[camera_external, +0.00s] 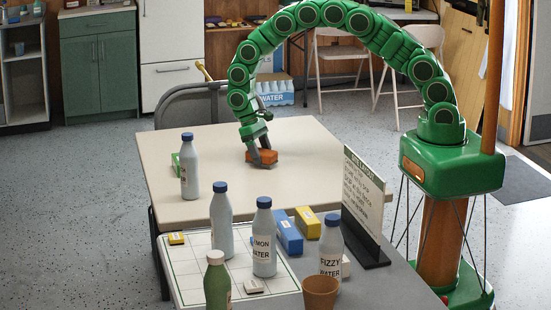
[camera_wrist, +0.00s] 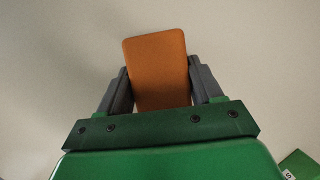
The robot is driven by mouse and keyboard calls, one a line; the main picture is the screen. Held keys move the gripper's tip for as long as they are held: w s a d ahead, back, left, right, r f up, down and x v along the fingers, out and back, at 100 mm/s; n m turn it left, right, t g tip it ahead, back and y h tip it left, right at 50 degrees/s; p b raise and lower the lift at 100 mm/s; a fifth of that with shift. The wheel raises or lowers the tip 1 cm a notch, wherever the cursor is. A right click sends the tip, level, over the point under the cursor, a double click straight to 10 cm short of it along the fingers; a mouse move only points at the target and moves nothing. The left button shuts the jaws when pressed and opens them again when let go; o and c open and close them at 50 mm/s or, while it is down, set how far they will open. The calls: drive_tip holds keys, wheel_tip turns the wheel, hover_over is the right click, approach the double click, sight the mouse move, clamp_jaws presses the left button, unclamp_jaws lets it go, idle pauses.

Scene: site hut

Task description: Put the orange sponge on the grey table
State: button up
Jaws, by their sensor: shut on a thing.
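The orange sponge (camera_external: 264,156) is at the middle of the beige table (camera_external: 320,175). My gripper (camera_external: 258,158) points down and is shut on it. In the wrist view the sponge (camera_wrist: 157,62) sits between both fingers of my gripper (camera_wrist: 160,82). I cannot tell whether the sponge rests on the beige tabletop or is just above it. The grey table (camera_external: 398,288) stands at the front of the external view, against the beige table's near side. Bottles, boxes and a sign cover much of its visible top.
On the grey table are a white gridded board (camera_external: 186,266), a Lemon Water bottle (camera_external: 264,240), a Fizzy Water bottle (camera_external: 331,245), a blue box (camera_external: 288,232), a yellow box (camera_external: 307,222), a brown pot (camera_external: 320,292) and an upright sign (camera_external: 362,195). Another bottle (camera_external: 189,170) stands on the beige table.

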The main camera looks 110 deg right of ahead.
wheel_tip(320, 180, up, 2)
drive_tip(key=shift+r, duration=0.2)
drive_tip(key=s+r, duration=0.1)
drive_tip(key=s+a+r, duration=0.1)
drive_tip(key=r, duration=0.1)
drive_tip(key=s+r, duration=0.2)
drive_tip(key=shift+s+a+r, duration=0.1)
drive_tip(key=shift+a+r, duration=0.15)
drive_tip(key=shift+a, duration=0.15)
drive_tip(key=s+a+r, duration=0.3)
drive_tip(key=s+r, duration=0.1)
drive_tip(key=s, duration=0.4)
drive_tip(key=shift+s+a+r, duration=0.15)
drive_tip(key=shift+s+a, duration=0.1)
drive_tip(key=shift+s, duration=0.1)
